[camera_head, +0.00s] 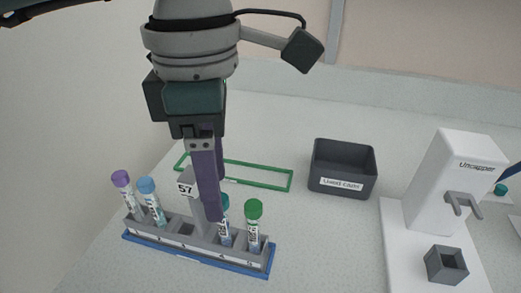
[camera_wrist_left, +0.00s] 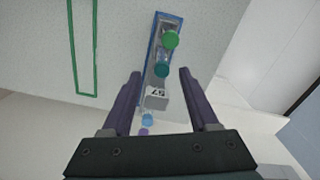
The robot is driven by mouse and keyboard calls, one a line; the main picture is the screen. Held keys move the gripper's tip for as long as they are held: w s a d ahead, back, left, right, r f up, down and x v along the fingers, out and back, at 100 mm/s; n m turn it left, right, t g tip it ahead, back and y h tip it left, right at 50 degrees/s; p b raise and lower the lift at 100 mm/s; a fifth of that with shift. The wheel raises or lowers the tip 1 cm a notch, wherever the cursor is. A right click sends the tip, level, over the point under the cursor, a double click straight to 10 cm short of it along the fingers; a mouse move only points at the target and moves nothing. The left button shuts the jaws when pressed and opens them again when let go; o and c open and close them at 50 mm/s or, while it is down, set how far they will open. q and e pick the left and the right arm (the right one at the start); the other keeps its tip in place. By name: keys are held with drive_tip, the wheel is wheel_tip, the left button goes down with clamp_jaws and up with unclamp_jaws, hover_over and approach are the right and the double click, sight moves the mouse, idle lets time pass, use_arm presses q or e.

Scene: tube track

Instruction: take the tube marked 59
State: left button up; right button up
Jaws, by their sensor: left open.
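A grey tube rack (camera_head: 163,237) with a blue base stands at the lower left in the head view. It holds tubes with a purple cap (camera_head: 121,178), a blue cap (camera_head: 147,186), a teal cap (camera_head: 222,202) and a green cap (camera_head: 254,209). The tube markings are too small to read, so I cannot tell which is 59. A grey post with a label (camera_head: 186,189) reading 57 rises at the rack's middle. My left gripper (camera_head: 213,205) is open, pointing down over the rack; its finger partly hides the teal-capped tube. In the left wrist view the left gripper (camera_wrist_left: 160,73) has the teal cap (camera_wrist_left: 161,69) between its fingers.
A green outlined rectangle (camera_head: 262,187) lies behind the rack. A dark open bin (camera_head: 343,186) with a label stands right of it. A white machine (camera_head: 455,180) with a small grey square holder (camera_head: 446,264) is at the right. The table between rack and machine is clear.

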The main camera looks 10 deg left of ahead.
sight(225, 230)
use_arm(q)
drive_tip(key=f, duration=0.3)
drive_tip(key=f+p, duration=0.1)
drive_tip(key=f, duration=0.3)
drive_tip(key=shift+s+d, duration=0.1)
drive_tip(key=shift+d, duration=0.1)
drive_tip(key=shift+c, duration=0.2)
drive_tip(key=shift+r, duration=0.1)
clamp_jaws()
